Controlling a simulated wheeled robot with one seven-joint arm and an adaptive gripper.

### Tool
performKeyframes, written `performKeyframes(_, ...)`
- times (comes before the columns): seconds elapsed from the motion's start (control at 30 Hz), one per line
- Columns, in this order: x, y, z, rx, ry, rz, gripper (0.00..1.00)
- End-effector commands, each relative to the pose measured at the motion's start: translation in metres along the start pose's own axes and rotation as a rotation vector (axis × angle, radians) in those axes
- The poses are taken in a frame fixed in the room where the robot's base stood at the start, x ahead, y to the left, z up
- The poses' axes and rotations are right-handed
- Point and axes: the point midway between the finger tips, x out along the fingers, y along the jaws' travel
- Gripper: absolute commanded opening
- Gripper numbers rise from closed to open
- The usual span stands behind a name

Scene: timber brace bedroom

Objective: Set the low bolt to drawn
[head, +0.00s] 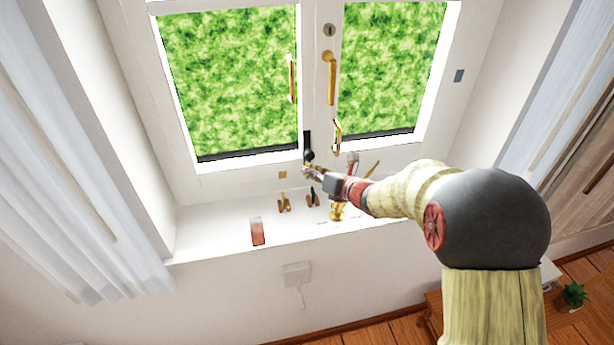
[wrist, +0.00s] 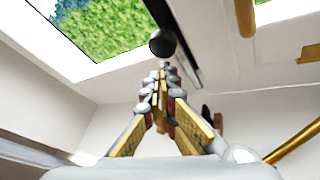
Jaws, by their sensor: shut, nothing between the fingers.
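The low bolt (head: 307,140) is a dark upright bar with a round black knob, low on the middle stile of the white double window. In the wrist view the bolt's bar (wrist: 182,50) runs up beside the round knob (wrist: 163,42). My gripper (head: 306,170) is shut and empty, its tips just below the knob. In the wrist view the tips of my gripper (wrist: 163,68) lie right under the knob. I cannot tell whether they touch it. The lower end of the bolt is partly hidden by my gripper.
Gold handles (head: 330,78) stand above the bolt. The sill (head: 205,222) holds a reddish block (head: 257,231), brass hooks (head: 284,202) and a dark hook (head: 312,197) close under my gripper. Curtains (head: 70,150) hang at the left. A plant (head: 573,295) stands at lower right.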

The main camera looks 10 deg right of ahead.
Motion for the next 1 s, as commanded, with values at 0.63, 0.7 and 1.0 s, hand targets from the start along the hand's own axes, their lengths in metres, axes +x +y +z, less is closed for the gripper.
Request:
performKeyframes(0.63,-0.011,0.017,0.03,-0.002,-0.002,0.001,0.0)
performKeyframes(0.7,-0.011,0.017,0.03,-0.001,-0.001,0.0,0.0)
performKeyframes(1.0,-0.01,0.016,0.029,-0.001,-0.002,0.0,0.0)
